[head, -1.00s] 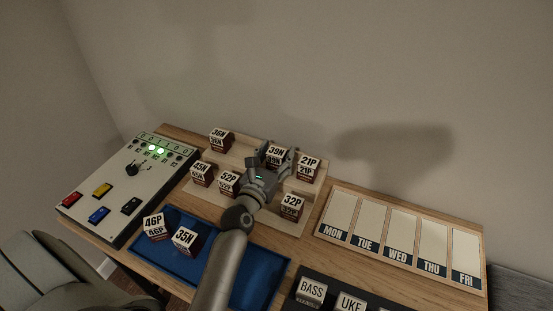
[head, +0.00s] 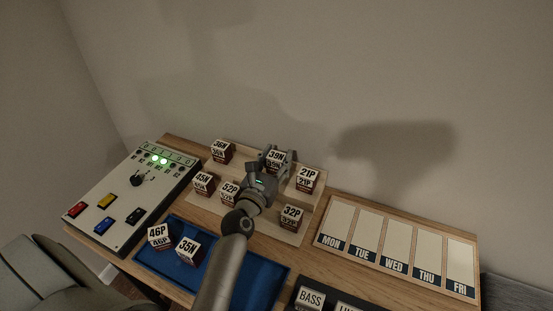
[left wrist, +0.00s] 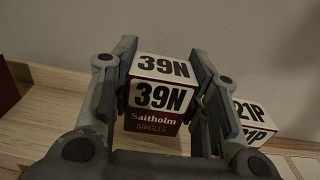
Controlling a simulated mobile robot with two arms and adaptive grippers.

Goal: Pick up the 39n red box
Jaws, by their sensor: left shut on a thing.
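The 39N box (head: 276,156) is dark red with a white top and a white label reading 39N. It is at the back of the wooden stepped rack (head: 240,160). My left gripper (head: 273,160) is around it, its fingers shut on the box's two sides. In the left wrist view the 39N box (left wrist: 160,95) sits between the two fingers (left wrist: 163,85), its label facing the camera. I cannot tell whether it is lifted clear of the rack. My right gripper is not in view.
The 21P box (head: 307,179) stands close to the right of the gripper. The 36N (head: 221,151), 45N (head: 203,183), 52P (head: 229,193) and 32P (head: 291,216) boxes are on the rack. A blue tray (head: 265,282) holds 46P and 35N. A switch panel (head: 130,195) is at left.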

